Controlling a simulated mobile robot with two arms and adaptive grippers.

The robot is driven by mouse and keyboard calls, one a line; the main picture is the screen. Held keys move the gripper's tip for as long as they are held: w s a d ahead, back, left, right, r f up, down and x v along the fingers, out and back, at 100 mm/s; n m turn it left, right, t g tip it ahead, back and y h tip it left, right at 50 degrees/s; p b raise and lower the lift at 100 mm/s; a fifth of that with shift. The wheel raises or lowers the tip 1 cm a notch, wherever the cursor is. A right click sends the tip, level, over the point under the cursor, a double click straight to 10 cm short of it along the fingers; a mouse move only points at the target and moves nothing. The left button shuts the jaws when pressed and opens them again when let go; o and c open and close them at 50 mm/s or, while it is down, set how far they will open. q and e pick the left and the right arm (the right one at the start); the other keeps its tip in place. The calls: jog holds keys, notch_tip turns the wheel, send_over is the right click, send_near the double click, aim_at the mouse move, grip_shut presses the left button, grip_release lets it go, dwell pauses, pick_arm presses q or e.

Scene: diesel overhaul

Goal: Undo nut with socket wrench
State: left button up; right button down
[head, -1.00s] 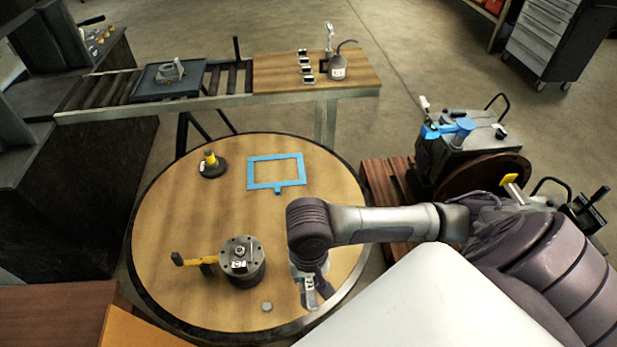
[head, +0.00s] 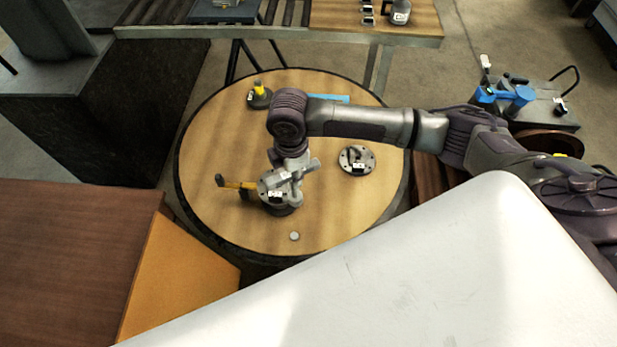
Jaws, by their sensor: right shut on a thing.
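My right gripper (head: 285,187) is over the top of a round grey housing (head: 277,209) on the round table, near its front left. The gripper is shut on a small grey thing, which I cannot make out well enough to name. The gripper hides most of the housing's top, so I see no nut there. A yellow bar (head: 237,184) sticks out at the left side of the housing. No socket wrench can be told for sure. My left gripper is not in view.
On the round table (head: 222,135) are a grey flange (head: 357,160), a yellow-topped dark stand (head: 259,96), a small grey disc (head: 295,236) and a blue frame (head: 328,99), partly hidden by my arm. A blue-topped machine (head: 530,105) stands at the right.

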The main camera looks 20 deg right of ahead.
jog(key=w+a+r+n+p, duration=0.2)
jog(key=w+r+n, duration=0.55)
jog(key=n, duration=0.75)
notch_tip(320, 180, down, 9)
jog(key=w+m+p, duration=0.1)
jog(key=m, duration=3.2)
jog(key=shift+w, duration=0.25)
jog(key=shift+d, duration=0.1)
